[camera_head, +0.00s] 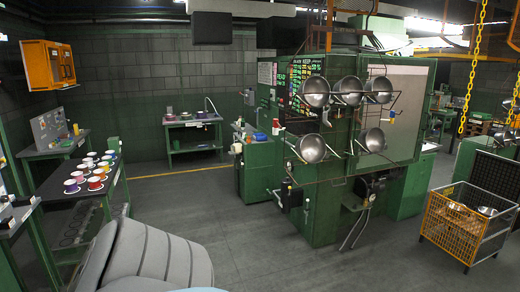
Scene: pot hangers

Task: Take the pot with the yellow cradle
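Several round metal pots hang on a dark rod rack in front of the green machine: an upper left pot (315,91), an upper middle pot (348,90), an upper right pot (379,88), a lower left pot (310,149) and a lower right pot (373,140). A small yellow part (391,114) shows on the rack below the upper right pot; it is too small to tell whether it is the yellow cradle or which pot it holds. Neither of my grippers is in view.
The green machine (322,205) stands across open grey floor (260,245). A yellow wire crate (450,228) with metal pots inside stands at right, below hanging yellow chains (472,70). A table (62,190) with several colored cups is at left. A green cabinet (258,165) adjoins the machine.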

